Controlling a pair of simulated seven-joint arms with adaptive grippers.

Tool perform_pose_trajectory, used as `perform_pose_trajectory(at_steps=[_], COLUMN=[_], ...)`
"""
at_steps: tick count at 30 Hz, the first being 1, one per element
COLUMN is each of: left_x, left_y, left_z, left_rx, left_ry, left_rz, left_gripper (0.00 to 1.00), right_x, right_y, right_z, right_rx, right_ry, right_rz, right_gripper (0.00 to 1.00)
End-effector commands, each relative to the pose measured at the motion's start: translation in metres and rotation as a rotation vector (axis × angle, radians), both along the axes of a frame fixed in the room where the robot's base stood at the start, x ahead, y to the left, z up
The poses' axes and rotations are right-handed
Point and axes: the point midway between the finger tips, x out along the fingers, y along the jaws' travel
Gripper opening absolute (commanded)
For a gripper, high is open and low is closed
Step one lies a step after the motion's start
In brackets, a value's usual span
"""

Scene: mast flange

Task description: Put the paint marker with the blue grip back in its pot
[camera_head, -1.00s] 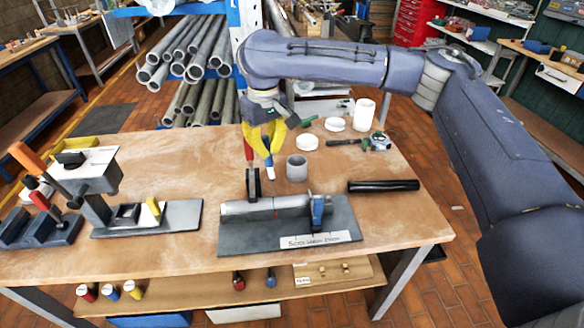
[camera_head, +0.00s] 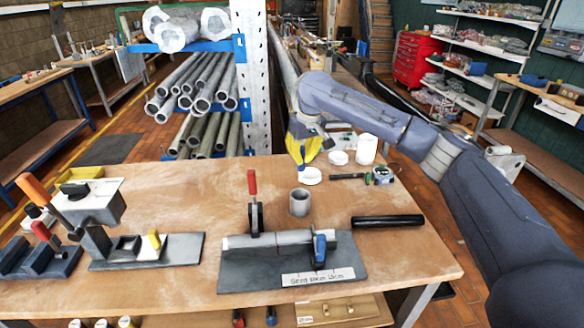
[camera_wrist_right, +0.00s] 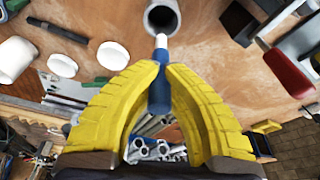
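The paint marker (camera_wrist_right: 158,85) with the blue grip shows in the right wrist view between the yellow fingertips, its white end toward the pot. My right gripper (camera_wrist_right: 163,72) is shut on it. In the head view my right gripper (camera_head: 304,160) is above the back of the table, behind the pot, and mostly hides the marker. The pot (camera_head: 300,203) is a grey open cylinder standing upright on the table. My left gripper is out of view.
In front of the pot is a grey fixture (camera_head: 290,263) with a pipe, a red-handled clamp (camera_head: 253,190) and a blue clamp (camera_head: 320,250). A black tube (camera_head: 387,221) lies to the right. White lids (camera_head: 338,158) and a white cylinder (camera_head: 366,149) stand behind.

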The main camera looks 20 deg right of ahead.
Motion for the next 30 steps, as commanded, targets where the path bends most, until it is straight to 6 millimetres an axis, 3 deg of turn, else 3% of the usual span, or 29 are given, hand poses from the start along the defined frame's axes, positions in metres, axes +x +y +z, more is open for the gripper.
perform_pose_trajectory(at_steps=[8,30], left_x=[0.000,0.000], left_y=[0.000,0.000], left_z=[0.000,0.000], left_rx=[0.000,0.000], left_ry=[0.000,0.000], left_rz=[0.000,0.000], left_gripper=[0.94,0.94], right_x=[0.000,0.000], right_y=[0.000,0.001], right_z=[-0.007,-0.056], right_rx=[0.005,0.006], right_ry=[-0.026,-0.025], right_rz=[0.020,0.019], right_gripper=[0.00,0.00])
